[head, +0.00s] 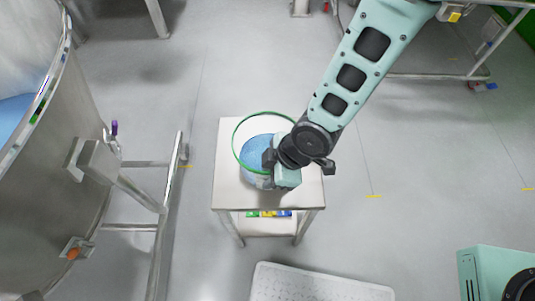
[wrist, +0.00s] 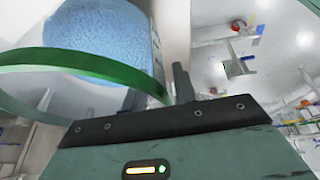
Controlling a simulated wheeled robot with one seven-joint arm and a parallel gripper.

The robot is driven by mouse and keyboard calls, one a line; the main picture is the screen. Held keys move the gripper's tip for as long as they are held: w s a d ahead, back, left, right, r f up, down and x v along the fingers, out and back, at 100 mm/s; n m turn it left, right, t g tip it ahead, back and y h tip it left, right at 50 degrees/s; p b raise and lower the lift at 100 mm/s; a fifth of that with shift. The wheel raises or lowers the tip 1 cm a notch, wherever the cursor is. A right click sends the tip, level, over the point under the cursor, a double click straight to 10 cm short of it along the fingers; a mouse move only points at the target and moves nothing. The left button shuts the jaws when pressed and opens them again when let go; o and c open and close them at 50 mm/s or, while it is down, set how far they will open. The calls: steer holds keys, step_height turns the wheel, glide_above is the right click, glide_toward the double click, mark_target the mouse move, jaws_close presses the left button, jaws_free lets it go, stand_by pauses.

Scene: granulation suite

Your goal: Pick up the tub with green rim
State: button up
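The tub with green rim (head: 237,143) stands on a small pale table in the head view. It is clear-walled and holds blue material. My gripper (head: 282,176) is over the tub's right side and hides part of its rim and wall. In the wrist view the green rim (wrist: 85,62) runs across to the dark fingers of my gripper (wrist: 195,88), with the blue contents behind it. The fingers look close together at the rim. Whether they are pressed on it cannot be made out.
The small table (head: 229,185) has a lower shelf with several small coloured items (head: 268,213). A large steel vessel (head: 45,165) and rail frame (head: 165,210) stand at the left. A white perforated platform (head: 320,284) lies in front. The floor right of the table is clear.

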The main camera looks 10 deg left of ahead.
steer(key=shift+a+f, duration=0.25)
steer(key=shift+f, duration=0.45)
jaws_close()
steer(key=shift+r, duration=0.1)
stand_by(0.8)
